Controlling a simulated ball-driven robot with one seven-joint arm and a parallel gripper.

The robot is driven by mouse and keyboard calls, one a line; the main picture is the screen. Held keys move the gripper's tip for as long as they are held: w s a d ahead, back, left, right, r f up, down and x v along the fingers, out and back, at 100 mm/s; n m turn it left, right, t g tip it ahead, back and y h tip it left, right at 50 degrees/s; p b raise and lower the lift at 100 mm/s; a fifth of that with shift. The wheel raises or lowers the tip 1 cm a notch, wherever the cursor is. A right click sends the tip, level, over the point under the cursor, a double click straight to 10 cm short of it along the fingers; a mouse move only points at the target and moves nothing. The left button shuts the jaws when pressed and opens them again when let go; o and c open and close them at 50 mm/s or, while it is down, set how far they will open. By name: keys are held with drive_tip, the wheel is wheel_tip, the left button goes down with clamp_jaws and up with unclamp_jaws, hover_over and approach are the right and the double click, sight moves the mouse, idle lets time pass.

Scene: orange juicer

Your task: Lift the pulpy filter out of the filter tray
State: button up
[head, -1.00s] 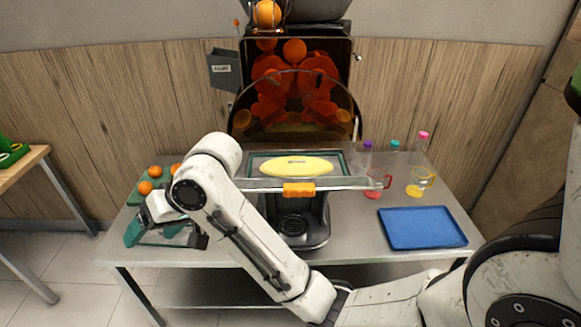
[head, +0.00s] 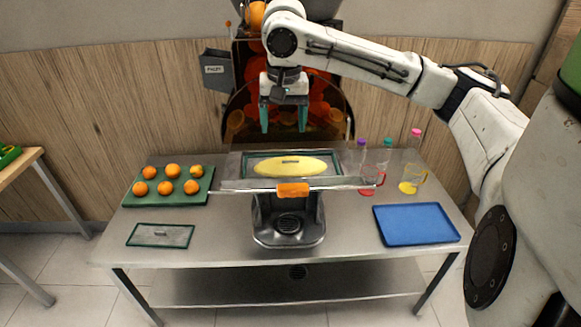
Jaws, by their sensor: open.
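The pulpy filter (head: 290,167) is a yellow oval mass of pulp with a small dark handle at its middle, framed by a dark green rim. It sits in the pulled-out filter tray (head: 236,184), which has an orange front handle (head: 293,190). My gripper (head: 284,131) points straight down with teal fingers spread apart. It is empty and appears above and behind the filter, apart from it.
A flat green-rimmed panel with a handle (head: 161,235) lies at the table's front left. Several oranges rest on a green board (head: 158,200). A blue tray (head: 416,224), a pink-capped bottle (head: 414,148) and jugs stand right. The juicer (head: 340,100) is behind.

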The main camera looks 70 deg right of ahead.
hover_over(291, 161)
drive_tip(key=f, duration=0.5)
drive_tip(key=shift+w+a+f+p, duration=0.15)
drive_tip(key=shift+w+a+p, duration=0.1)
drive_tip(key=shift+p, duration=0.05)
drive_tip(key=shift+s+d+f+p, duration=0.15)
drive_tip(key=shift+f+p, duration=0.25)
drive_tip(key=shift+f, duration=1)
drive_tip(key=shift+s+d+f+p, duration=0.1)
drive_tip(key=shift+f+p, duration=0.25)
drive_tip(key=shift+f, duration=1)
drive_tip(key=c, duration=1.2)
